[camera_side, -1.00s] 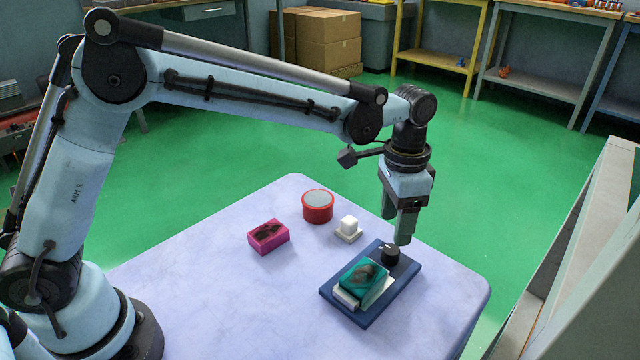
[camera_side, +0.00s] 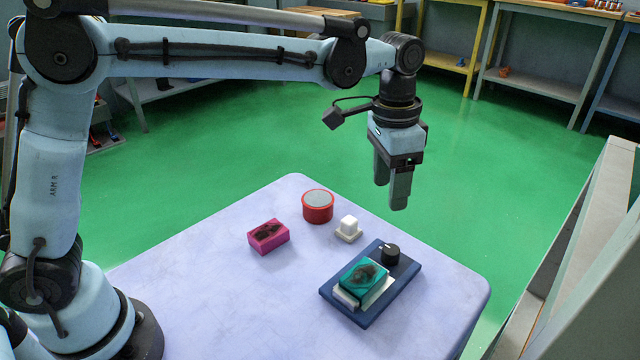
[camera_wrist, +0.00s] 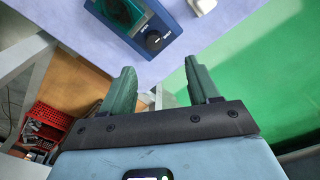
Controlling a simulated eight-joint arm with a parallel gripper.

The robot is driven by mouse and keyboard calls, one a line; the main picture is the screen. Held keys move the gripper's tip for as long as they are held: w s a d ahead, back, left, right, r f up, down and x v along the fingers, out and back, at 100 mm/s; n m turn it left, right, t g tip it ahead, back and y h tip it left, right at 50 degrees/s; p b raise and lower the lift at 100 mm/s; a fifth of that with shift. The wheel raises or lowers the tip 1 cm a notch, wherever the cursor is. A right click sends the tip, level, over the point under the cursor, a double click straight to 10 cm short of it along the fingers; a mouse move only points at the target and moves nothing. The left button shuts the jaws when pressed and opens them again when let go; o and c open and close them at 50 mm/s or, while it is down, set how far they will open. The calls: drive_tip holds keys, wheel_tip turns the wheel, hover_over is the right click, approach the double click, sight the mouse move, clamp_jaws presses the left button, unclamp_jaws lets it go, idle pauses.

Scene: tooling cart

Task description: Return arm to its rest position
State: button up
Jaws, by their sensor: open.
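My gripper (camera_side: 391,192) hangs above the far right part of the table, fingers pointing down, with nothing held. In the wrist view my gripper (camera_wrist: 161,84) shows two green-grey fingers spread apart with an empty gap. Below it on the table is a dark blue tray-like base (camera_side: 402,284) with a black knob (camera_side: 390,253). A teal block with a dark patch (camera_side: 363,277) rests on a white piece on that base. The base (camera_wrist: 183,22), the knob (camera_wrist: 157,40) and part of the teal block (camera_wrist: 119,13) also show in the wrist view.
On the pale table (camera_side: 240,305) stand a magenta block (camera_side: 268,237), a red round container (camera_side: 318,207) and a white stepped piece (camera_side: 348,229). A grey panel (camera_side: 570,260) stands to the right. Benches line the back. The air around my gripper is clear.

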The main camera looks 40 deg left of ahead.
drive_tip(key=s+a+f+n+t, duration=0.2)
drive_tip(key=s+a+n+t, duration=0.4)
drive_tip(key=s+a, duration=0.9)
drive_tip(key=shift+a+n+t+y, duration=0.3)
drive_tip(key=shift+a+n+t, duration=0.15)
drive_tip(key=shift+a, duration=0.45)
drive_tip(key=shift+r, duration=0.1)
drive_tip(key=w+d+r+m+g, duration=0.25)
drive_tip(key=w+d+r, duration=0.25)
drive_tip(key=w+d, duration=0.35)
drive_tip(key=g, duration=0.5)
approach(393, 248)
drive_tip(key=shift+t, duration=0.3)
drive_tip(key=f, duration=0.9)
drive_tip(key=shift+s, duration=0.2)
